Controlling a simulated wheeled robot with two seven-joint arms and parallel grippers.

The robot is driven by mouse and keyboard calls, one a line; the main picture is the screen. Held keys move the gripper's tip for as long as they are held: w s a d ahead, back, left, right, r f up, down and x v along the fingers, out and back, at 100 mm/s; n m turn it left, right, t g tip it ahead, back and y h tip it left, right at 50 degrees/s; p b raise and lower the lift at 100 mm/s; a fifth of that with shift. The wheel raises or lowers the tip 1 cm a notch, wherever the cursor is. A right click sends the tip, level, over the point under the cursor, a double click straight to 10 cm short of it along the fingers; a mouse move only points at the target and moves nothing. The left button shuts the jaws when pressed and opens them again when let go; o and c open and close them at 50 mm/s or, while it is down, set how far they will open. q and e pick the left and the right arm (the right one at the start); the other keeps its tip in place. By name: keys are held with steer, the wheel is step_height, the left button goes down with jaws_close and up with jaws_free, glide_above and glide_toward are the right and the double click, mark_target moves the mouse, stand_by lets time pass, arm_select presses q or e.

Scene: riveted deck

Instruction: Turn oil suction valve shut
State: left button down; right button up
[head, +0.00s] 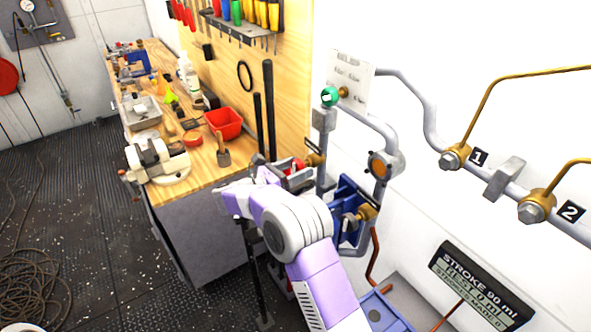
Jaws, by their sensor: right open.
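My right arm, purple and white, reaches in from the bottom, and its right gripper (298,174) is open beside the pipework on the white wall. A red part (298,164), perhaps a valve handle, shows right at the gripper, next to a brass fitting (314,158). I cannot tell whether the fingers touch it. A second brass valve body (360,216) sits lower right by a blue bracket (347,196). A green knob (329,97) is on the pipe above. No label tells which is the oil suction valve. My left gripper is out of view.
A wooden workbench (205,170) with a vise (157,160), a red bin (223,122) and tools stands at left. Grey pipes (422,112) and brass lines run along the right wall. A stroke display (480,284) is lower right. Coiled rope (35,270) lies on the dark floor.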

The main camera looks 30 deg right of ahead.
steer(key=c, duration=1)
steer(key=shift+m, duration=0.3)
steer(key=m, duration=0.3)
steer(key=shift+f+m+b, duration=0.1)
steer(key=shift+m+b, duration=0.25)
steer(key=shift+m, duration=0.05)
steer(key=shift+c, duration=0.2)
steer(key=m+b, duration=0.1)
steer(key=m, duration=0.3)
steer(key=shift+m+b, duration=0.3)
steer(key=shift+b, duration=0.05)
steer(key=m+b, duration=0.2)
steer(key=m, duration=0.2)
steer(key=shift+b, duration=0.3)
steer(key=shift+m+b, duration=1.5)
steer(key=shift+m, duration=0.9)
